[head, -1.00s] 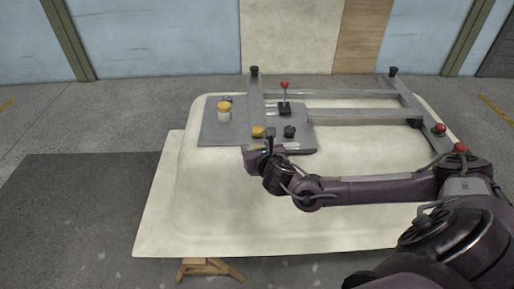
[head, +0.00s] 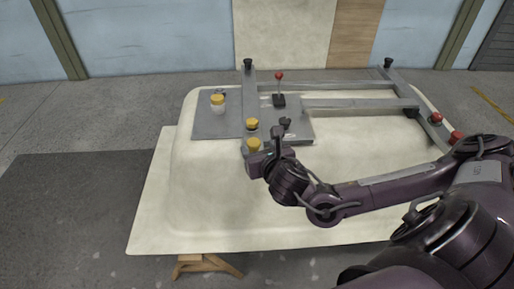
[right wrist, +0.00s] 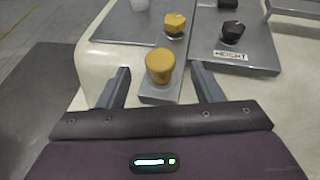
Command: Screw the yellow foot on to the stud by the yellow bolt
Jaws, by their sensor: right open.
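A yellow foot (right wrist: 160,66) stands upright at the near end of a grey rail, with its wide end up. It also shows in the head view (head: 253,145). Whether its thread is fully seated cannot be seen. A yellow bolt (right wrist: 175,23) with a silver base sits just behind it on the same rail; it also shows in the head view (head: 252,124). My right gripper (right wrist: 161,84) is open and empty, its fingers apart on either side of the foot and nearer the camera. It is beside the foot in the head view (head: 268,153). My left gripper is not in view.
A grey panel (head: 205,128) carries a yellow-topped white jar (head: 218,103) and a black knob (right wrist: 232,31) by a HEIGHT label. A red-tipped lever (head: 279,88) stands behind. Red pieces (head: 436,118) sit on the right rail. The pale shell's front (head: 220,215) is clear.

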